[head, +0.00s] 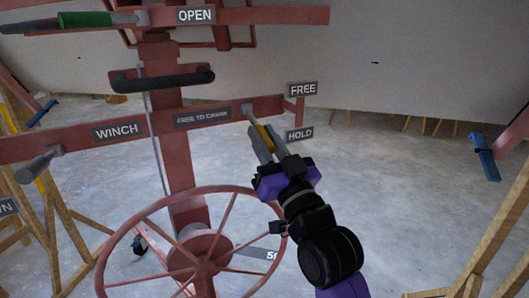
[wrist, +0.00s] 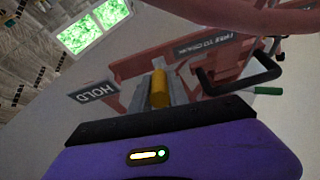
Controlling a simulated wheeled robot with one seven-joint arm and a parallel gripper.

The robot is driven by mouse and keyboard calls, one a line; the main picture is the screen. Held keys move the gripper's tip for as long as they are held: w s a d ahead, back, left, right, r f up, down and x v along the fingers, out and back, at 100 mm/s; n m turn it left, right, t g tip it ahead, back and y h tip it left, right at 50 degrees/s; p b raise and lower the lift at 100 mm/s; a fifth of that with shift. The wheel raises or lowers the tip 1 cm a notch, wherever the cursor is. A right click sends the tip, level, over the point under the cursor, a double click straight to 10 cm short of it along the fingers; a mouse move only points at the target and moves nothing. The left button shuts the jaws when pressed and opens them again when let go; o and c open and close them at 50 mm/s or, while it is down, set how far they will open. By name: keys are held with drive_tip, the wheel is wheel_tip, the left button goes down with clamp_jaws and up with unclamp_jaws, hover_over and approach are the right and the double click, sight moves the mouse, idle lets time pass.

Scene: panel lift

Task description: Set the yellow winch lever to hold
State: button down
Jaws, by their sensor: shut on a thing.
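The yellow winch lever (head: 265,136) runs from a grey pivot on the red crossbar down and to the right in the head view. Its end lies just left of and a little below the HOLD sign (head: 299,134), and well below the FREE sign (head: 303,89). My gripper (head: 266,150) is shut on the lever, a finger on each side. In the wrist view the yellow lever (wrist: 159,88) shows between the grey fingers, right of the HOLD sign (wrist: 94,93). The fingers hide part of the lever.
A red handwheel (head: 205,258) stands below left of my gripper. The crossbar carries a WINCH sign (head: 117,131) and a FREE TO CRANK plate (head: 202,117). A black handle (head: 163,80) is above it. Open concrete floor lies right of my arm.

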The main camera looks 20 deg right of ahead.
drive_tip(key=shift+w+f+t+b, duration=0.15)
drive_tip(key=shift+f+t+b, duration=0.2)
drive_tip(key=shift+b, duration=0.4)
drive_tip(key=c, duration=1.3)
unclamp_jaws()
drive_tip(key=shift+r, duration=0.1)
drive_tip(key=shift+b+v, duration=0.45)
drive_tip(key=shift+v, duration=3.45)
